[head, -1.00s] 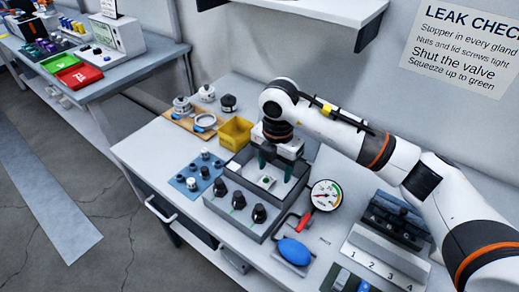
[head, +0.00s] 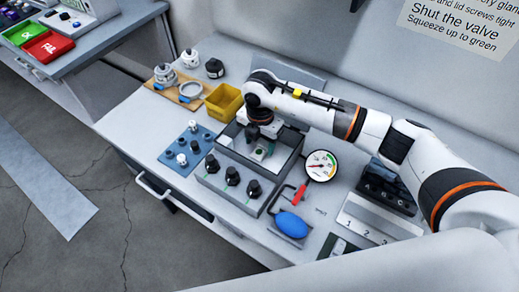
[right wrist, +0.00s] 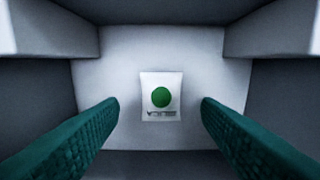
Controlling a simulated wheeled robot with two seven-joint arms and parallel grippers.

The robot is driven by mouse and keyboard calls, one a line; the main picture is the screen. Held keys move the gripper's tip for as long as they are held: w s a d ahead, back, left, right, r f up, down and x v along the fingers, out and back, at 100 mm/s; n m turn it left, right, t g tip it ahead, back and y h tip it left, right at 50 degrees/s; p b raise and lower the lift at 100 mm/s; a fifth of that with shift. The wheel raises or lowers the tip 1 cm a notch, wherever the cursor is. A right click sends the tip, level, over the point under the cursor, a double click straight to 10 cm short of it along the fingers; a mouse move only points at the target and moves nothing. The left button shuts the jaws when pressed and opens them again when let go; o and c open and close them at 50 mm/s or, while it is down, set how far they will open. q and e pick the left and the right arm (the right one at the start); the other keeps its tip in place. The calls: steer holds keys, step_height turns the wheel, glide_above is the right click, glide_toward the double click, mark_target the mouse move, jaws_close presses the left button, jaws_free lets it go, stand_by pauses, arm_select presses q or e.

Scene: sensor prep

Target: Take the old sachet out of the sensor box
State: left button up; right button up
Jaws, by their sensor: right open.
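The sensor box (head: 285,172) is a grey open box on the bench, with several black knobs on its front. The old sachet (right wrist: 161,97) is a small white packet with a green dot, lying flat on the box floor. It also shows small in the head view (head: 259,154). My right gripper (right wrist: 160,103) is open above the box, pointing down. Its two green fingers stand on either side of the sachet, with gaps to both sides, and nothing is between them. In the head view the right gripper (head: 262,147) partly covers the box opening. My left gripper is not in view.
A yellow bin (head: 223,103) stands behind the box to the left. A blue mat (head: 186,150) with small fittings lies left of it. A gauge (head: 321,166) and a blue squeeze bulb (head: 291,224) stand to the right. The box walls closely surround the gripper.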

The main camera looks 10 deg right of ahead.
mark_target(261, 151)
step_height(261, 151, down, 2)
steer(key=shift+f, duration=0.35)
steer(key=c, duration=1.1)
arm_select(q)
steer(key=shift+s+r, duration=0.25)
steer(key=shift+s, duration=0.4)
arm_select(e)
steer(key=shift+o, duration=0.2)
